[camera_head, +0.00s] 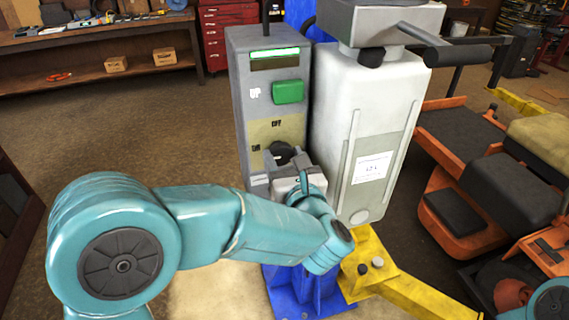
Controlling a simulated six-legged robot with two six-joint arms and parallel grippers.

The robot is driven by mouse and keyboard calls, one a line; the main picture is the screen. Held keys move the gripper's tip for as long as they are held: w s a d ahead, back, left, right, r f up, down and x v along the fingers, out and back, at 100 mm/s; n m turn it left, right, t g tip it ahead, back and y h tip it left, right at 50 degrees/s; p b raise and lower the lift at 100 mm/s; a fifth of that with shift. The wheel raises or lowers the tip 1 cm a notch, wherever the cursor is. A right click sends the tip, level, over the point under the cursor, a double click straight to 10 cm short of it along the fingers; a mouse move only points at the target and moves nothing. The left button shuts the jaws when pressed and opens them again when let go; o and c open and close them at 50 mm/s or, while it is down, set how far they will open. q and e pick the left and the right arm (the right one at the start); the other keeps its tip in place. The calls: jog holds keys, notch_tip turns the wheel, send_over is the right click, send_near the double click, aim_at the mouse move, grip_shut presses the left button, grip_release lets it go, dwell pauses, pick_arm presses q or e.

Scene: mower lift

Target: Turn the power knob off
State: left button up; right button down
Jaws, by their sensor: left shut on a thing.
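The power knob (280,150) is a dark round knob low on the front of the grey control box (238,85). The plate around it carries an OFF label (277,123) above and another label at its left. My left arm reaches in from the left, and its gripper (289,162) is at the knob, shut on it. The gripper's fingertips and part of the knob are hidden by my own wrist. My right gripper is not in view; a bit of teal arm shows at the bottom right corner.
A white tank (365,110) stands right of the control box. A blue base (300,290) and a yellow lift arm (405,285) are below. An orange mower (470,190) stands at the right. A workbench (100,35) and red tool chest (222,25) are behind. Floor at left is clear.

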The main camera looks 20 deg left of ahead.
pick_arm(q)
jog(key=m+b, duration=0.1)
jog(key=b, duration=0.1)
jog(key=m+b, duration=0.2)
jog(key=shift+f, duration=0.35)
jog(key=shift+d+m+b, duration=0.1)
jog(key=shift+m+b, duration=0.75)
jog(key=shift+m, duration=0.25)
jog(key=m+b, duration=0.1)
jog(key=m, duration=0.1)
jog(key=shift+w+r+m, duration=0.1)
jog(key=shift+m, duration=0.3)
jog(key=shift+m+b, duration=0.45)
jog(key=shift+m, duration=0.45)
jog(key=m, duration=0.2)
jog(key=shift+d+m, duration=0.1)
jog(key=shift+m, duration=2.4)
jog(key=o, duration=1)
